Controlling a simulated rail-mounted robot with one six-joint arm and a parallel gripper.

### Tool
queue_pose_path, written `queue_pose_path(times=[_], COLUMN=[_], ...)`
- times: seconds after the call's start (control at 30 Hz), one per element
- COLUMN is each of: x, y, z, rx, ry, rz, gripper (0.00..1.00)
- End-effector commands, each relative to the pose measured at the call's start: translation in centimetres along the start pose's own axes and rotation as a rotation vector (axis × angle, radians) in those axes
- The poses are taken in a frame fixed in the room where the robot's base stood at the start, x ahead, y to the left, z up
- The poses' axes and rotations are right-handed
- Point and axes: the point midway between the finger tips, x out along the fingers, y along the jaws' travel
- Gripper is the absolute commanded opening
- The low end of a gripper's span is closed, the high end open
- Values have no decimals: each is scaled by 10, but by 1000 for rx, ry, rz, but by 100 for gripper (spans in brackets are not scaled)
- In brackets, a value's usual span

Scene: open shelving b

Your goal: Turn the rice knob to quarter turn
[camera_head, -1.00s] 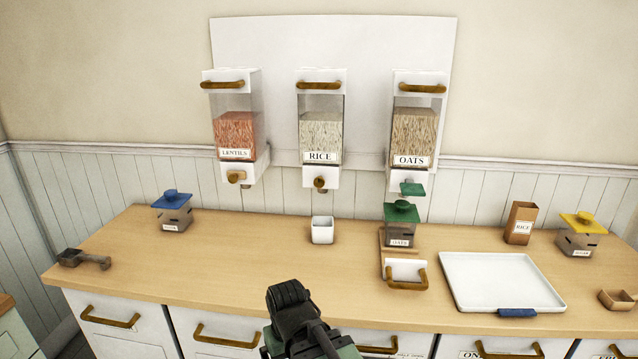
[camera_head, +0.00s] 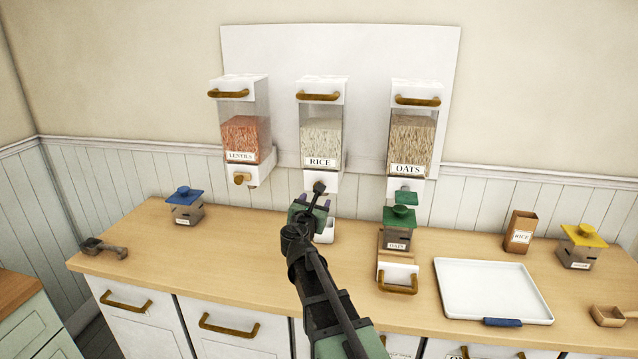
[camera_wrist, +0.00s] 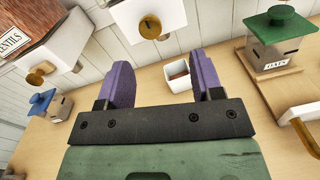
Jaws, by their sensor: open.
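The rice dispenser (camera_head: 320,135) hangs on the white wall board between the lentils and oats dispensers, a clear box of pale grain. Its round knob (camera_head: 319,187) is on the white base; in the wrist view the brass knob (camera_wrist: 150,27) shows beyond and between my fingertips. My gripper (camera_head: 313,204) is open, its two purple fingers (camera_wrist: 163,82) apart and empty. It is below and in front of the rice knob, not touching it in the wrist view. A small white cup (camera_head: 325,232) stands on the counter under the dispenser, partly hidden by my gripper.
The lentils dispenser (camera_head: 243,130) with its brass knob is at left, the oats dispenser (camera_head: 412,130) at right. A green-lidded oats box (camera_head: 398,232) stands right of my gripper. A white tray (camera_head: 490,290) and a blue-lidded box (camera_head: 185,206) are on the counter.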

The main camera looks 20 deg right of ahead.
Motion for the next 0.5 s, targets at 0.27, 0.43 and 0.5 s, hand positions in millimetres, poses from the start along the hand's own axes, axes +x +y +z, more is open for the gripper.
queue_pose_path(times=[0.27, 0.43, 0.5], x=[0, 21, 36], y=[8, 10, 11], z=[0, 0, 0], rx=[-176, -173, -172], ry=[-8, -7, -7], rz=[52, 51, 50], gripper=[60, 60, 60])
